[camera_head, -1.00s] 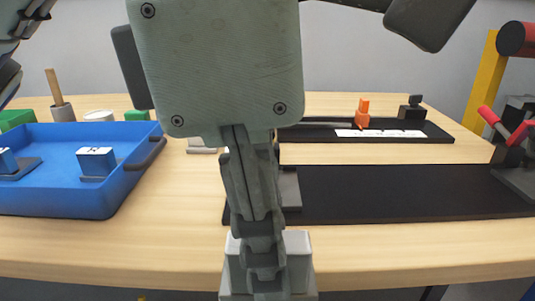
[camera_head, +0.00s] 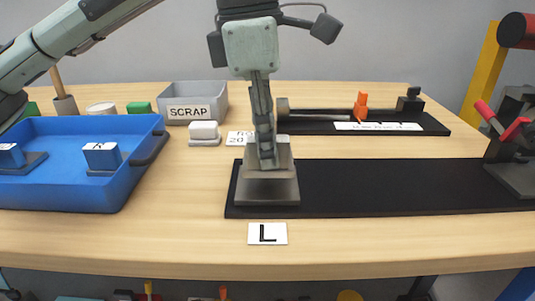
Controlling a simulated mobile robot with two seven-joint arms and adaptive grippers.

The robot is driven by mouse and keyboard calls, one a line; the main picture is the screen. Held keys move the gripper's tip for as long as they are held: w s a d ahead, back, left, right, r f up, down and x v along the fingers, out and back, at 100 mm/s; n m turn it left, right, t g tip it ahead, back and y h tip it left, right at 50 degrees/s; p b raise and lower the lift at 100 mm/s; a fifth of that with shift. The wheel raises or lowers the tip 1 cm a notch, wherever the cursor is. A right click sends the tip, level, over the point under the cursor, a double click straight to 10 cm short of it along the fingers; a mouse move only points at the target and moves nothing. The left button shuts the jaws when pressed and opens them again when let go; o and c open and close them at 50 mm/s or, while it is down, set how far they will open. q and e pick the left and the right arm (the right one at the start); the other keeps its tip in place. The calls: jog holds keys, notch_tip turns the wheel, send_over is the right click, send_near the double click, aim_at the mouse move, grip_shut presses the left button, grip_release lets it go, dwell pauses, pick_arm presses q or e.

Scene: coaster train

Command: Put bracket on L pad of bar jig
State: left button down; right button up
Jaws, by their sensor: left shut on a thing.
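The bar jig is a long black plate (camera_head: 390,188) across the right half of the table. At its left end is a grey metal L pad (camera_head: 268,192), with a white "L" card (camera_head: 268,233) on the table before it. My left gripper (camera_head: 267,160) points down over this pad. It is shut on a grey piece, which I take as the bracket (camera_head: 285,152), mostly hidden by the fingers. The bracket appears at the top of the pad; I cannot tell whether it rests on it. My right gripper is not in view.
A blue tray (camera_head: 140,184) with labelled blue blocks (camera_head: 102,157) stands left. A grey SCRAP bin (camera_head: 215,97), a white part (camera_head: 204,131) and a second black fixture (camera_head: 435,126) with an orange piece (camera_head: 361,106) stand behind. A red-handled clamp (camera_head: 516,130) is at the right.

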pick_arm(q)
jog(key=shift+f, duration=1.25)
jog(key=shift+f, duration=0.1)
jog(key=c, duration=1.4)
grip_release()
jog(key=r, duration=0.4)
jog(key=a+r, duration=0.1)
jog(key=r, duration=0.7)
jog(key=shift+a+r, duration=0.1)
jog(key=shift+a, duration=0.1)
